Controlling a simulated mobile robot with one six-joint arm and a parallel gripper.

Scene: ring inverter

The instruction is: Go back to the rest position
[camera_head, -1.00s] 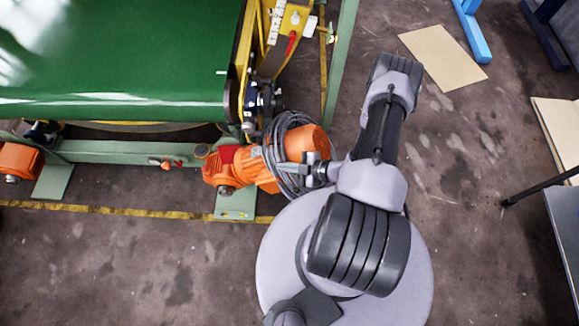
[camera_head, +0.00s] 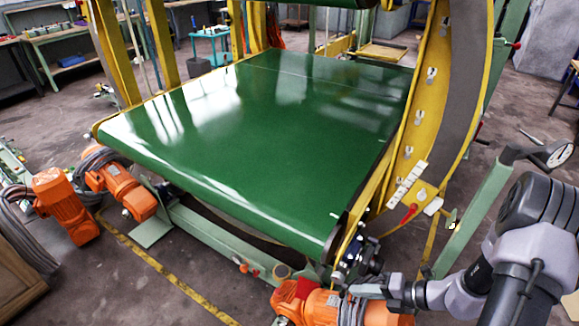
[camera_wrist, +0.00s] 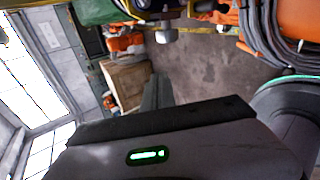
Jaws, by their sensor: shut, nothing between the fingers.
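My arm (camera_head: 515,255) comes in at the lower right of the head view, bent, with its wrist low. My gripper (camera_head: 352,290) points left, in front of or above an orange motor (camera_head: 318,302) with grey cable coiled on it; I cannot tell whether they touch. In the wrist view my gripper's fingers (camera_wrist: 157,92) are together, with nothing between them. A green light glows on the gripper body below them.
A green conveyor belt (camera_head: 250,130) fills the middle. A curved yellow ring frame (camera_head: 425,130) and a pale green post (camera_head: 470,220) stand close to my arm. More orange motors (camera_head: 65,205) sit at the left. Floor right of the ring is partly open.

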